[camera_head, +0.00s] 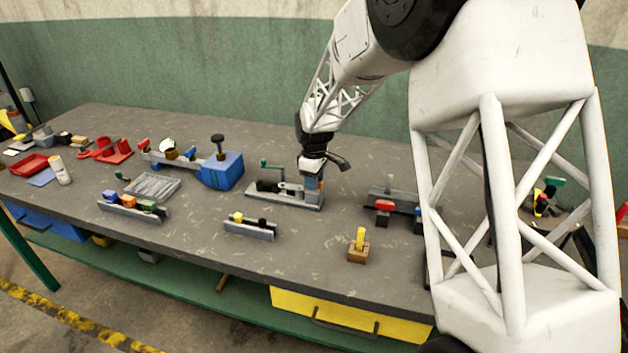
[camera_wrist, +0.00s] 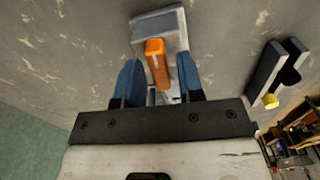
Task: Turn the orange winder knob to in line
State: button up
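The orange winder knob (camera_wrist: 157,60) is a bar-shaped handle on a grey metal fixture (camera_wrist: 158,22). In the wrist view its long side runs nearly up and down the picture, roughly along the fixture. My gripper (camera_wrist: 160,80) has its two blue fingers apart, one on each side of the knob. A gap shows at the right finger; whether the left finger touches cannot be told. In the head view my gripper (camera_head: 312,178) is down at the right end of the fixture (camera_head: 262,194) and partly hides the knob.
A green-handled crank (camera_head: 265,163) stands on the same fixture. A blue vise-like block (camera_head: 221,171) is to the left. A rack (camera_head: 247,230) with yellow and black pieces and a wooden block (camera_head: 358,253) with a yellow peg are in front. Bare tabletop lies between.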

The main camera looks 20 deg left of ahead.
grip_shut()
jog(key=shift+m, duration=0.3)
jog(key=m, duration=0.7)
jog(key=shift+m, duration=0.4)
jog(key=m, duration=0.8)
jog(key=shift+m, duration=0.3)
